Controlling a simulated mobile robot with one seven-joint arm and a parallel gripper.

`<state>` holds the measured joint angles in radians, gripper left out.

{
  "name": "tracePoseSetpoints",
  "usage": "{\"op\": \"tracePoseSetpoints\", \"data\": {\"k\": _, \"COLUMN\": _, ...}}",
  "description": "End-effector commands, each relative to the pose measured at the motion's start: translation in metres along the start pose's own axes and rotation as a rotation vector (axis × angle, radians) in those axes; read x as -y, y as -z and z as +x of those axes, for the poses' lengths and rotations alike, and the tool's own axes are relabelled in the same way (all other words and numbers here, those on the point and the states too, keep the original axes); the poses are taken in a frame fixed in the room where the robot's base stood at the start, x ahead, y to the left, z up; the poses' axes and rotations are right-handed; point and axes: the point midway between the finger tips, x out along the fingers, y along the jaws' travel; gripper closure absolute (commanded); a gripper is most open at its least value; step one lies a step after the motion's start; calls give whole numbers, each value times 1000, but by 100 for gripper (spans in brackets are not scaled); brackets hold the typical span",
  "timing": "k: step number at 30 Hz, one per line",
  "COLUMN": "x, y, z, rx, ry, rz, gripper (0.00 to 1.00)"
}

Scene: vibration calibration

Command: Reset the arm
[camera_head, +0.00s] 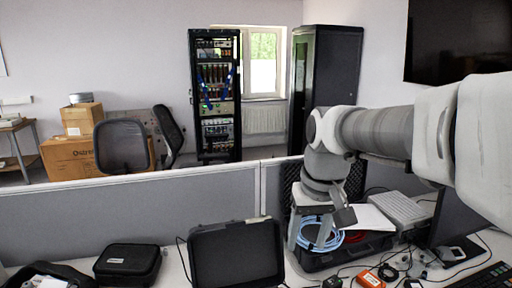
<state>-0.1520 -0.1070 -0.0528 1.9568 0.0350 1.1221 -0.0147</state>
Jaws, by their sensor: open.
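My arm reaches in from the right edge and bends down at its end. My gripper (314,240) points down over the desk at the right of centre, with its fingers spread apart. A blue coiled cable (325,236) shows between and behind the fingers, in or on a dark open case (318,262). I see nothing held between the fingers. Whether the fingers touch the cable or case cannot be told from this view.
A black case (236,254) and a smaller black pouch (128,264) stand on the white desk. An orange device (370,279), loose cables, a grey box (398,209) and a dark monitor (458,222) crowd the right. A grey partition (130,215) runs behind.

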Motion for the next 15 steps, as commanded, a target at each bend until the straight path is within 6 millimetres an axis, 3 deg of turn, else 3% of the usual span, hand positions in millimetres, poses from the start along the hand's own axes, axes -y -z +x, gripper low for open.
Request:
{"op": "tracePoseSetpoints", "data": {"k": 6, "x": -14, "y": -58, "z": -19, "rx": -125, "ry": -15, "rz": 35, "gripper": 43}}
{"op": "tracePoseSetpoints", "data": {"k": 15, "x": -26, "y": -124, "z": -15, "rx": -273, "ry": -52, "rz": 75, "gripper": 43}}
